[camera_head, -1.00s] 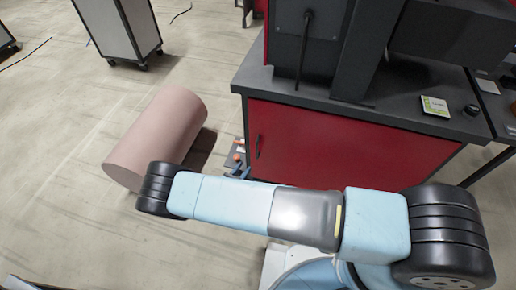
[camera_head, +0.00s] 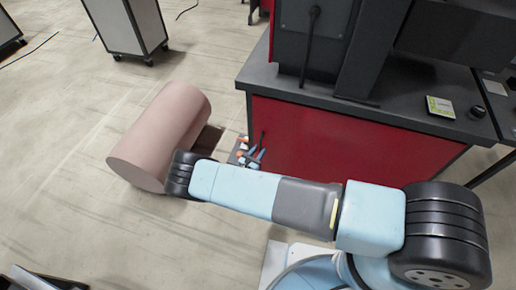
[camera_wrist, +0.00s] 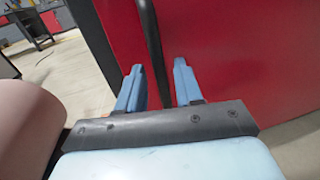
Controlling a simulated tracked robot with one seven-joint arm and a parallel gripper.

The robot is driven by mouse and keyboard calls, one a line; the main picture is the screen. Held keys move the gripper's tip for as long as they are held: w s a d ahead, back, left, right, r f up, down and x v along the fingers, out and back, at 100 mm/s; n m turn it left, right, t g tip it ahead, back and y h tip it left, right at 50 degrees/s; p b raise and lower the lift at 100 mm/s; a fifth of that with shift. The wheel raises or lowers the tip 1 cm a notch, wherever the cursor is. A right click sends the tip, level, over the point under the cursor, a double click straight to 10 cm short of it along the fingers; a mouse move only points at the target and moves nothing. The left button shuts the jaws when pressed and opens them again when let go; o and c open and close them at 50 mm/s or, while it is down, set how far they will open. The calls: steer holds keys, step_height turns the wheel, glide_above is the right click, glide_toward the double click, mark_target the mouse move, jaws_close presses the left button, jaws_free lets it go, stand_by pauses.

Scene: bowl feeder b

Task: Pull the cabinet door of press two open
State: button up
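The red cabinet door (camera_head: 340,145) sits under the dark worktop and looks shut. Its dark upright bar handle (camera_head: 262,140) is near the door's left edge. In the wrist view the handle (camera_wrist: 152,45) runs down between the two blue fingers of my gripper (camera_wrist: 158,82). The fingers are open, one on each side of the bar, with visible gaps. The red door face (camera_wrist: 215,45) lies behind them. In the head view my gripper (camera_head: 254,156) is small, in front of the door's left part, and partly hidden by my arm.
A large pink cylinder (camera_head: 160,135) lies on the floor left of my arm and shows at the wrist view's left edge (camera_wrist: 25,125). The dark worktop (camera_head: 415,105) carries the press and a yellow-green card (camera_head: 440,107). A grey wheeled cabinet (camera_head: 125,25) stands farther back. Floor lies open at left.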

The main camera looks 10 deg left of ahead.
steer(key=shift+x, duration=1.15)
steer(key=shift+c, duration=0.2)
jaws_close()
